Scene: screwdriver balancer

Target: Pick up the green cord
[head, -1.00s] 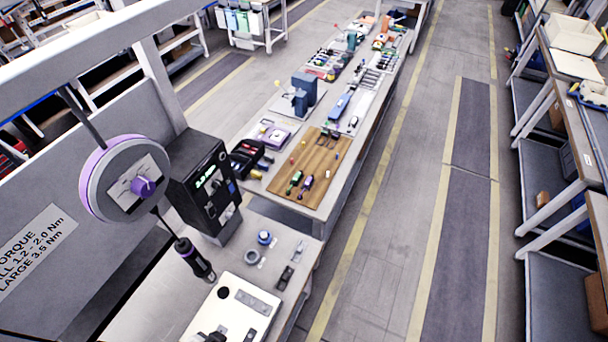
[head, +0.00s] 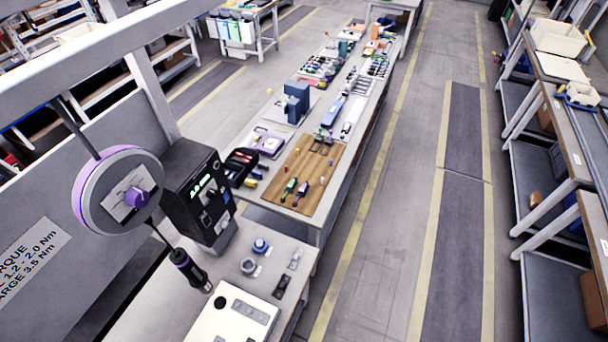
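No other green cord can be made out. Neither of my grippers is in view.
A round balancer (head: 118,190) hangs at left with a dark screwdriver (head: 190,269) below it, next to a black control box (head: 201,195). The wooden board (head: 318,163) lies on a long bench crowded with parts. The floor aisle (head: 392,200) to its right is clear.

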